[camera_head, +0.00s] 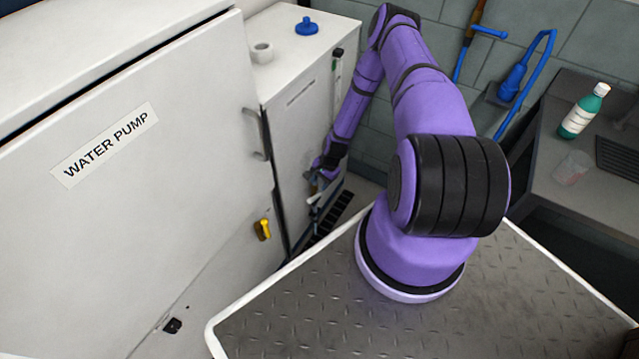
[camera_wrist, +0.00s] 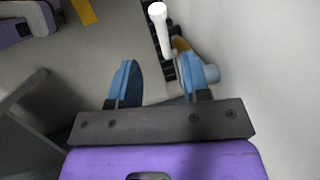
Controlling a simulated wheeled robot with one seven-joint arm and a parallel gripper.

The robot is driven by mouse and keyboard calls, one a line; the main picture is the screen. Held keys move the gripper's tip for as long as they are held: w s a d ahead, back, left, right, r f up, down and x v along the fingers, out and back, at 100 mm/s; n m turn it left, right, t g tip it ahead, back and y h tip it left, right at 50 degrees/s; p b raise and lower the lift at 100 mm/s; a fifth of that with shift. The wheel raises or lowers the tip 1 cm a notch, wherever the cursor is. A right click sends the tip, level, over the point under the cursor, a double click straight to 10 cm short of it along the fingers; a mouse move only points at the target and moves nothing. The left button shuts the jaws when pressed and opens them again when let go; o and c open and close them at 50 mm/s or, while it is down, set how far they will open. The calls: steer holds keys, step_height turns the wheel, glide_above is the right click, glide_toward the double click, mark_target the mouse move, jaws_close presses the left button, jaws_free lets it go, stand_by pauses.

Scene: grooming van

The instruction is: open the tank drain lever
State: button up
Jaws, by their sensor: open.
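The drain lever (camera_wrist: 160,25) is a white-tipped handle in the wrist view, on a brass-coloured valve body (camera_wrist: 181,45) with a grey-blue pipe stub beside the white wall. My gripper (camera_wrist: 160,72) is open, with its blue fingers apart. The lever's lower part appears in line with the gap, nearer the right finger, which partly hides the valve. I cannot tell whether they touch. In the head view my gripper (camera_head: 322,172) is small and low beside the far white cabinet, and a pale lever-like bar (camera_head: 326,192) shows just below it.
A dark floor grate (camera_head: 333,214) lies below the gripper. A grey counter (camera_head: 590,165) with a green bottle (camera_head: 584,112) is at the right.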

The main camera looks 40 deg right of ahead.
mark_target(313, 198)
steer(key=shift+s+a+t+h, duration=0.2)
steer(key=shift+a+t+h, duration=0.05)
steer(key=shift+a+h, duration=0.5)
steer(key=shift+s+a+t+h, duration=0.25)
steer(key=shift+a+h, duration=0.35)
steer(key=shift+h, duration=0.15)
steer(key=f, duration=0.3)
steer(key=w+f, duration=0.1)
steer(key=f, duration=0.3)
steer(key=w+f, duration=0.1)
steer(key=f, duration=0.2)
steer(key=shift+a+f, duration=0.2)
steer(key=shift+a, duration=0.05)
jaws_close()
